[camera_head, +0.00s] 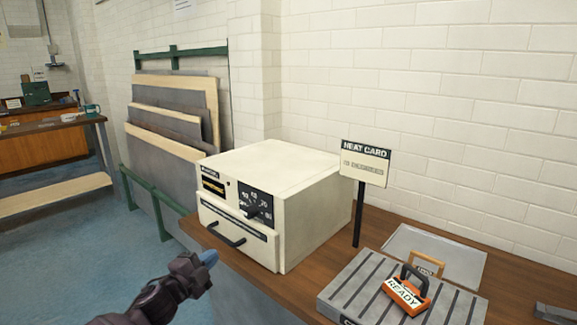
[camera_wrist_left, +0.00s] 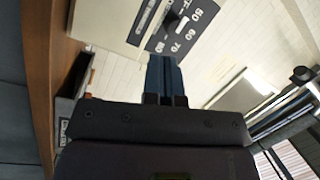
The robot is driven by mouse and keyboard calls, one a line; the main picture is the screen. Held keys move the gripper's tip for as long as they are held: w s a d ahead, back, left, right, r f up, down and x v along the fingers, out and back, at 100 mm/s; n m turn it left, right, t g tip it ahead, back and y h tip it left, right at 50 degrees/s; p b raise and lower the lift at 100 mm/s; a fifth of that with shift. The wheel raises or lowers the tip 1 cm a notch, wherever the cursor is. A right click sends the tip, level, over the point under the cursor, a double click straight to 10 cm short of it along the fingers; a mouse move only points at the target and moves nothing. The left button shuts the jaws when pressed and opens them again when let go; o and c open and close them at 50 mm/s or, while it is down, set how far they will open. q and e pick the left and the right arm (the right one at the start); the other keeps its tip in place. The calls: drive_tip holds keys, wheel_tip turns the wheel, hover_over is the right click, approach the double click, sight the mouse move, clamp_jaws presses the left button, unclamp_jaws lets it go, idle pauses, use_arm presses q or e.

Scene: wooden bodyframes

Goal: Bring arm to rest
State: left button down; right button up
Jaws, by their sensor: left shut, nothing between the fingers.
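My left gripper (camera_head: 207,259) comes in from the bottom left of the head view. It is shut and empty, with blue fingertips pressed together. It is held in front of the wooden bench, to the lower left of a cream oven-like box (camera_head: 277,190) with a dial and a black drawer handle. In the left wrist view the shut blue fingers (camera_wrist_left: 163,75) point toward the box's dial panel (camera_wrist_left: 180,25). The fingers look apart from the box. My right gripper is not in view.
Boards lean in a green rack (camera_head: 172,52) behind. Blue floor (camera_head: 60,265) is clear at the left.

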use_arm(q)
drive_tip(key=s+a+f+n+g+y, duration=0.2)
drive_tip(key=s+f+n, duration=0.4)
drive_tip(key=s, duration=0.8)
drive_tip(key=s+a+f+n+g+y+p, duration=0.1)
drive_tip(key=s+f+n+y, duration=0.3)
drive_tip(key=s, duration=0.9)
drive_tip(key=s+a+f+n+g+y, duration=0.2)
drive_tip(key=s+a+f+n, duration=0.2)
drive_tip(key=s+f+n, duration=0.4)
drive_tip(key=s+f, duration=0.1)
drive_tip(key=s, duration=0.5)
drive_tip(key=shift+s+f+g+y, duration=0.3)
drive_tip(key=shift+f+y, duration=0.05)
drive_tip(key=shift+y, duration=0.05)
drive_tip(key=shift+a, duration=0.1)
